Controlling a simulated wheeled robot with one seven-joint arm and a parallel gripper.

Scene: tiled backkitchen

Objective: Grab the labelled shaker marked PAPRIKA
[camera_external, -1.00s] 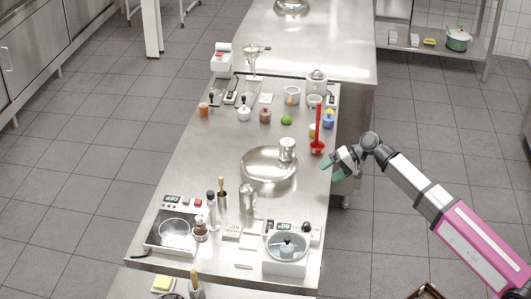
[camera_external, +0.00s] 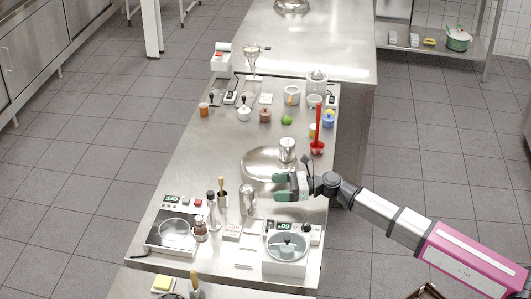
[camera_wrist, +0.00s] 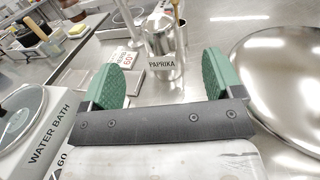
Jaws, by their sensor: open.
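The PAPRIKA shaker (camera_wrist: 163,46) is a silver metal cylinder standing upright on the steel table, its white label facing me in the wrist view. It also shows in the external view (camera_external: 248,200), where its label cannot be read. My gripper (camera_external: 281,187) is open and empty, with green-padded fingers, to the right of this shaker. In the wrist view the shaker appears beyond and between the fingers of my gripper (camera_wrist: 163,74), apart from both.
The water bath (camera_external: 286,268) stands in front of my gripper, near the table's front edge. A white card (camera_external: 232,231) lies nearby. The oval tray lies behind my gripper.

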